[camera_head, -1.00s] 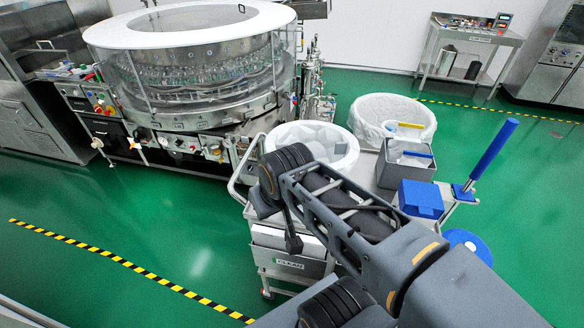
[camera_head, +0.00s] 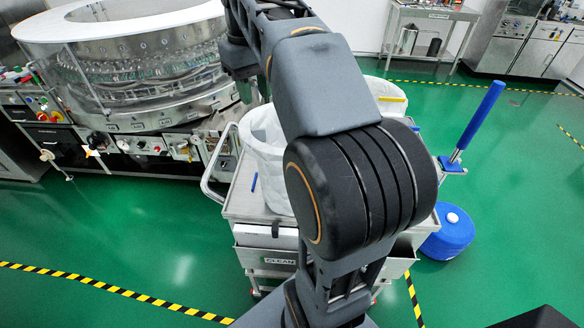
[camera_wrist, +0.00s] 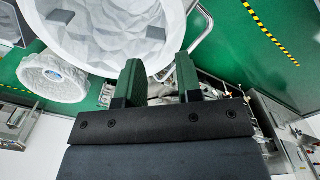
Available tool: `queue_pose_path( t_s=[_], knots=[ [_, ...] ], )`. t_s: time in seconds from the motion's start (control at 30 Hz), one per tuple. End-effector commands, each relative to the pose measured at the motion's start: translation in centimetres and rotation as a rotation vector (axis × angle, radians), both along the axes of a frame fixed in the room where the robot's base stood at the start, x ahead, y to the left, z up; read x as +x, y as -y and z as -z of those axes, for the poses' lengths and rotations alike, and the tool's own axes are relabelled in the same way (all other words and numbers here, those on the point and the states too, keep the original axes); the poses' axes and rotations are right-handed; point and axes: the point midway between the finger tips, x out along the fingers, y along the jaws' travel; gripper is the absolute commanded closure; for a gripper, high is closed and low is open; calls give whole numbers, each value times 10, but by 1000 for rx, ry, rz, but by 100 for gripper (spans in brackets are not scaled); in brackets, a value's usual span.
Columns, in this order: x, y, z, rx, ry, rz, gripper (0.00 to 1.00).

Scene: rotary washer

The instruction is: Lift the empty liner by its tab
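A white faceted liner (camera_wrist: 105,32) fills the upper middle of the wrist view. Its inside looks empty apart from grey patches (camera_wrist: 60,16) on the wall. In the head view the liner (camera_head: 262,135) stands on the cart, and my arm hides its right side. My gripper (camera_wrist: 159,70) is open at the liner's rim, its two green fingers apart. A small grey piece (camera_wrist: 163,73) shows between the fingertips at the rim; I cannot tell whether it is the tab or whether they touch it.
The steel cart (camera_head: 238,205) holds the liner. A second white tub (camera_wrist: 50,78) stands beside it in the wrist view. The rotary washer (camera_head: 140,75) is at the left. A blue-handled tool (camera_head: 482,115) and a blue round object (camera_head: 448,232) are at the right. Green floor is clear in front.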

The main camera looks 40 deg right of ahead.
Motion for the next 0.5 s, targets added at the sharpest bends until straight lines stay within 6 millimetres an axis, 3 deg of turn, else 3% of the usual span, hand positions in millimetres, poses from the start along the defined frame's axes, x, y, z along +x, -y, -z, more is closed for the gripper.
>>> queue_pose_path(
  t_s=[0.2,0.5],
  knots=[
    [-1,0,40,0,-2,1,67],
    [-1,0,65,0,0,1,67]
  ],
)
